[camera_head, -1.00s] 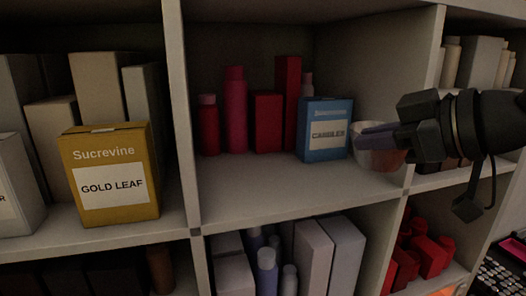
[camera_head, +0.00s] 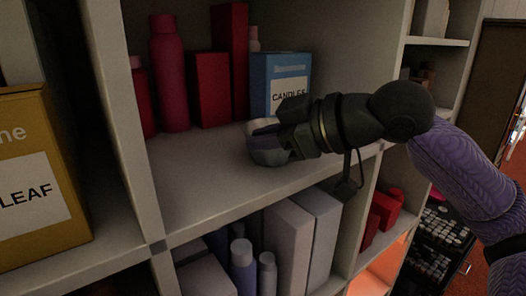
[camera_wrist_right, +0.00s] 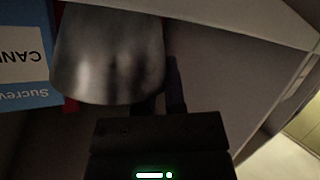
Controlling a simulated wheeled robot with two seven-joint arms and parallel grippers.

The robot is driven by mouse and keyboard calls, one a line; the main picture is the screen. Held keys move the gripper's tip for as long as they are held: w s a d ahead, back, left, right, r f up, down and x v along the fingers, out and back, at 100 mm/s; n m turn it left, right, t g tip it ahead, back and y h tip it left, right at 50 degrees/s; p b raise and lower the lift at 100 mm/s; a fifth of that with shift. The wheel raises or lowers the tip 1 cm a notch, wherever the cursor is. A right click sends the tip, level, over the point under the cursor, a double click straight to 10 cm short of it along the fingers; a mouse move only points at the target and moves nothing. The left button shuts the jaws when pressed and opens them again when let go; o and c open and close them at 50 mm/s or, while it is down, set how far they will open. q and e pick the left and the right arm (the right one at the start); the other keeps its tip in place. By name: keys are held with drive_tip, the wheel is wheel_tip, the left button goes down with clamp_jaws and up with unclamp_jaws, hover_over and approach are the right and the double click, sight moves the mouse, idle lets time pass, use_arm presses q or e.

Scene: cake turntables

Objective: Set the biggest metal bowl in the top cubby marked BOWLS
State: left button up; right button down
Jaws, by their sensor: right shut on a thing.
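A grey metal bowl (camera_head: 268,158) is at the right gripper's fingers in the head view, in front of the blue CANDLES box and over the shelf board of the middle cubby. It looks large in the right wrist view (camera_wrist_right: 108,58), tilted, with its wall by the fingers. My right gripper (camera_head: 268,132) is shut on the bowl; its fingers are partly hidden by the bowl and wrist. Whether the bowl touches the shelf cannot be told. No BOWLS label shows. My left gripper is not in view.
The middle cubby's shelf (camera_head: 205,190) is bare at the front. Behind stand red boxes (camera_head: 208,90), a pink bottle (camera_head: 169,75) and the CANDLES box (camera_head: 281,70). A yellow GOLD LEAF box (camera_head: 40,180) is left of the divider (camera_head: 122,120).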

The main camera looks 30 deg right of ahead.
drive_tip(key=shift+s+d+r, duration=0.1)
drive_tip(key=shift+s+d, duration=0.05)
drive_tip(key=shift+s, duration=0.05)
drive_tip(key=c, duration=0.7)
unclamp_jaws()
drive_tip(key=shift+w, duration=0.1)
drive_tip(key=b+v, duration=0.4)
drive_tip(key=shift+s+d+f+b, duration=0.2)
drive_tip(key=shift+s+d+b, duration=0.1)
drive_tip(key=shift+s, duration=0.2)
drive_tip(key=b+v, duration=0.1)
drive_tip(key=v, duration=0.6)
drive_tip(key=shift+r+b, duration=0.35)
drive_tip(key=shift+r, duration=0.1)
